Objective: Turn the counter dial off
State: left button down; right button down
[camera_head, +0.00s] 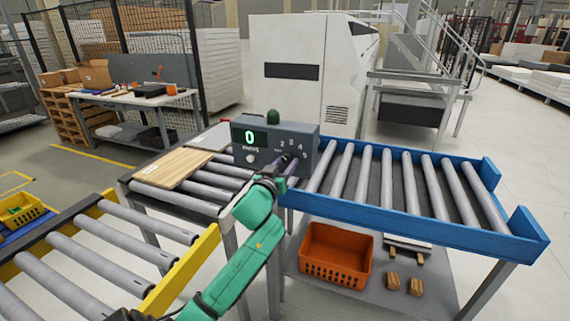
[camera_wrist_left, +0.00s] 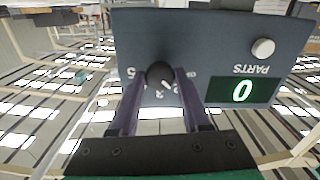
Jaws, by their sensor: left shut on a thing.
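The counter box (camera_head: 262,142) is a dark grey unit with a green display reading 0, standing at the conveyor. A round light button and numerals around a dial show on its face. In the left wrist view the counter box (camera_wrist_left: 215,35) appears upside down. The black round dial (camera_wrist_left: 160,76) with a white pointer mark sits between the fingers of my left gripper (camera_wrist_left: 163,85), which is shut on it. In the head view my left gripper (camera_head: 285,165) is at the box's right side and hides most of the dial. My right gripper is not in view.
A wooden board (camera_head: 172,168) lies on rollers left of the box. A blue-railed roller conveyor (camera_head: 440,228) runs to the right. An orange crate (camera_head: 335,254) and small wood blocks (camera_head: 404,284) rest on the shelf below. A yellow-railed conveyor (camera_head: 180,268) is at front left.

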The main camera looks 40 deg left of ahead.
pick_arm(q)
jog(key=n+p, duration=0.2)
jog(key=n, duration=0.2)
jog(key=shift+d+r+n, duration=0.1)
jog(key=shift+n, duration=0.2)
jog(key=shift+n+p, duration=0.55)
jog(key=shift+n, duration=0.45)
jog(key=shift+c, duration=1.9)
grip_release()
